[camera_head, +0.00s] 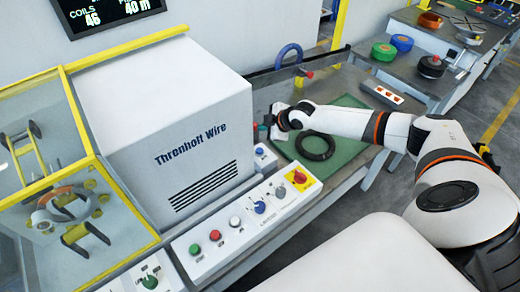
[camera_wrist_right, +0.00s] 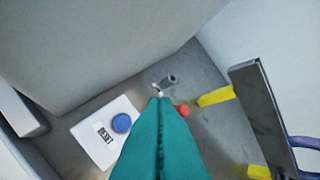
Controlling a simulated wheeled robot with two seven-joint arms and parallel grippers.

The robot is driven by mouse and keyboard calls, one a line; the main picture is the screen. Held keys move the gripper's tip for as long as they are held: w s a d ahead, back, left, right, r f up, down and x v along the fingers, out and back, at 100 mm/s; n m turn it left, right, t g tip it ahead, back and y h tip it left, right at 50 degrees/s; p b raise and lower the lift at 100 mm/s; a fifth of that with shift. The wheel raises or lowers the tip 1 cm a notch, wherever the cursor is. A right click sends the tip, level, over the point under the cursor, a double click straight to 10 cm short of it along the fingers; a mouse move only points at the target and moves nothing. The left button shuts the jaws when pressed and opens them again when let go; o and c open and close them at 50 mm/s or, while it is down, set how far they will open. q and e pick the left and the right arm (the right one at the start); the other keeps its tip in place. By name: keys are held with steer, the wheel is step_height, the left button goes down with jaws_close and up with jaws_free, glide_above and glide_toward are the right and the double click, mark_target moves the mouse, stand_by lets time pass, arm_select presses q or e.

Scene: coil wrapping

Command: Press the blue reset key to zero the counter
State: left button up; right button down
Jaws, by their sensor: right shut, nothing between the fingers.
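The counter is a small white box (camera_wrist_right: 92,143) with a dark-digit display (camera_wrist_right: 104,134) and a round blue reset key (camera_wrist_right: 121,123). In the right wrist view it lies left of my teal fingers, its digits too blurred to read. In the head view the blue key (camera_head: 260,151) shows beside the big white machine. My right gripper (camera_head: 264,131) is beyond the key there, near the machine's right side. In the wrist view its fingers (camera_wrist_right: 159,100) are shut and empty, apart from the key. My left gripper is not in view.
The white "Threnhoff Wire" housing (camera_head: 190,110) stands left of the counter. A control panel (camera_head: 243,215) with several buttons runs in front. A black coil (camera_head: 315,146) lies on a green mat (camera_head: 352,103). A small red knob (camera_wrist_right: 183,110) and yellow parts (camera_wrist_right: 216,96) are near the fingers.

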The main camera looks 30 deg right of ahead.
steer(key=b, duration=0.6)
glide_above(262, 153)
step_height(262, 153, down, 8)
steer(key=shift+f+b, duration=0.5)
steer(key=shift+f, duration=0.05)
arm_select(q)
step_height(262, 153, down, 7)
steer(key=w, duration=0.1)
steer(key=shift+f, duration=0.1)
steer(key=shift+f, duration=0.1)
arm_select(e)
steer(key=shift+f, duration=0.1)
stand_by(0.6)
arm_select(q)
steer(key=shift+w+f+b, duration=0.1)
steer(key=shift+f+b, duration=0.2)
steer(key=shift+b, duration=0.1)
arm_select(e)
steer(key=shift+f, duration=0.3)
